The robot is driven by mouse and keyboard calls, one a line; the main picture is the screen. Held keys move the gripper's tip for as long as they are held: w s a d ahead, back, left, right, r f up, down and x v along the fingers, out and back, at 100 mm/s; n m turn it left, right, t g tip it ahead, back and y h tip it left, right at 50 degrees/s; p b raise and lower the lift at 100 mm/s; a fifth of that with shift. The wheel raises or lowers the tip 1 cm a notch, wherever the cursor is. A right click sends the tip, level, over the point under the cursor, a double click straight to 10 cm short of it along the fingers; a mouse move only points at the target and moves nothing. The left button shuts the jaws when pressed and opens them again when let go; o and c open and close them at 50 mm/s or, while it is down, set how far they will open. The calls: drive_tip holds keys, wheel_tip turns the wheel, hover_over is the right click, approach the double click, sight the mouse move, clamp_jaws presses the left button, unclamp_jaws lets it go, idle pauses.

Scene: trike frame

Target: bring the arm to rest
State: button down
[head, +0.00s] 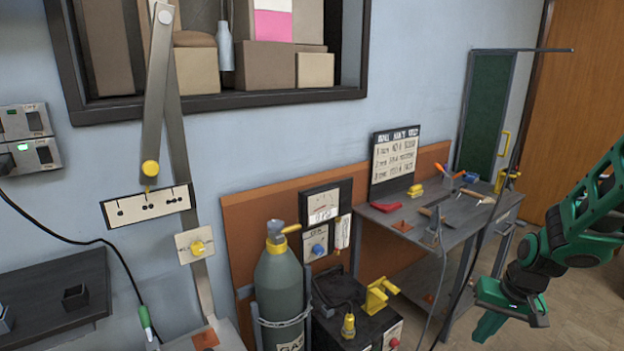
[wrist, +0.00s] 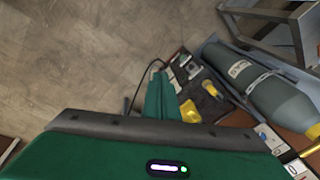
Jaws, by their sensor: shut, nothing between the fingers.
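My green arm enters the head view from the right edge. My gripper (head: 490,325) hangs at its end, pointing down, in front of the grey workbench (head: 455,240) and to the right of the gas cylinder. It is shut and holds nothing. In the wrist view my gripper's green fingers (wrist: 162,95) are together, above the floor and to the left of the black machine with yellow parts. I see no contact between the gripper and anything around it.
A grey gas cylinder (head: 280,290) stands beside the black welding machine (head: 350,320) with yellow fittings. Tools lie on the workbench top. A green panel (head: 487,115) stands behind it. In the wrist view, bare floor (wrist: 80,60) fills the upper left.

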drive_tip(key=s+r, duration=0.4)
drive_tip(key=s, duration=0.3)
drive_tip(key=s+d+r+m+g, duration=0.1)
drive_tip(key=s+r, duration=0.4)
drive_tip(key=s, duration=0.3)
drive_tip(key=s+r+m+g+h, duration=0.1)
drive_tip(key=s+r, duration=0.3)
drive_tip(key=s, duration=0.3)
drive_tip(key=shift+s+d+r, duration=0.25)
drive_tip(key=shift+d, duration=0.15)
